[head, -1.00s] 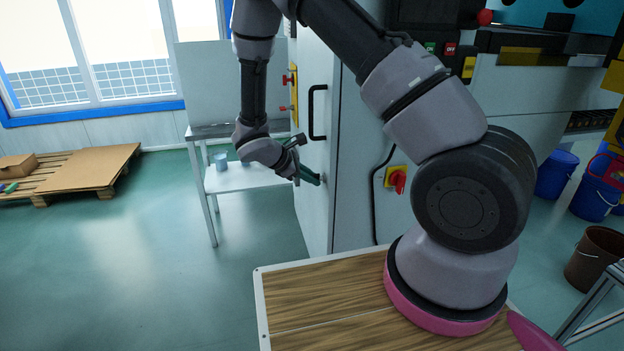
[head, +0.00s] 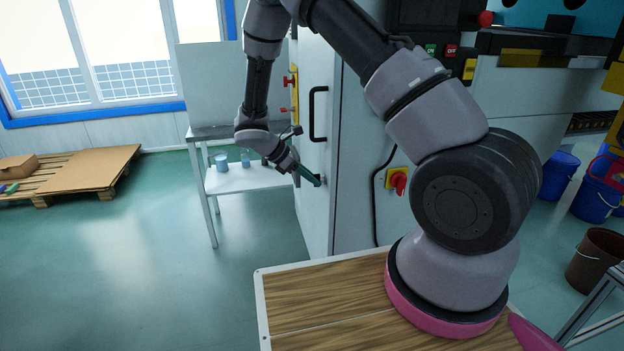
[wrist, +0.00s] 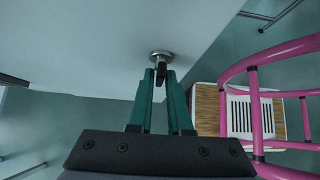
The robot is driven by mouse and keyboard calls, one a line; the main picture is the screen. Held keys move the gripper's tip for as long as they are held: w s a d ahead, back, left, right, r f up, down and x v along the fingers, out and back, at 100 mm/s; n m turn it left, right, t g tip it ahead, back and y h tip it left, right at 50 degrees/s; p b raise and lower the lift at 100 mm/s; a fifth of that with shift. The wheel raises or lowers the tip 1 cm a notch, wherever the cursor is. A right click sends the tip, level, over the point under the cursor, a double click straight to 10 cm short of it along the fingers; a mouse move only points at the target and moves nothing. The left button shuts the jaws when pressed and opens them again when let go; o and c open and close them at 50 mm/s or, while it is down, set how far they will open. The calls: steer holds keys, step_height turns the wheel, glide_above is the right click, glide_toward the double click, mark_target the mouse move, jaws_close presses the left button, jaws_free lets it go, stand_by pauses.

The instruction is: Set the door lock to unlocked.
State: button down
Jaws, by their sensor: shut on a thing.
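The door lock (wrist: 160,55) shows in the wrist view as a round metal disc on the pale door (wrist: 90,45), with a small dark key or knob (wrist: 161,70) standing out from it. My gripper (wrist: 160,80) has its two green fingers closed around this dark piece, close to the disc. In the head view my gripper (head: 312,180) is at the pale cabinet door (head: 313,215), below the black door handle (head: 318,113). The lock is too small to make out there, and its setting cannot be read.
A red-and-yellow rotary switch (head: 397,181) sits on the cabinet side, right of my gripper. A small table (head: 240,180) with cups stands behind my wrist. In the wrist view a pink rail (wrist: 252,100) is at the right. The floor at left is open.

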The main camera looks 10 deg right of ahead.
steer(key=shift+d+r, duration=0.1)
steer(key=shift+d, duration=0.1)
steer(key=c, duration=0.9)
jaws_free()
steer(key=shift+c, duration=0.2)
steer(key=v, duration=1)
steer(key=shift+a+r, duration=0.25)
steer(key=shift+a, duration=0.05)
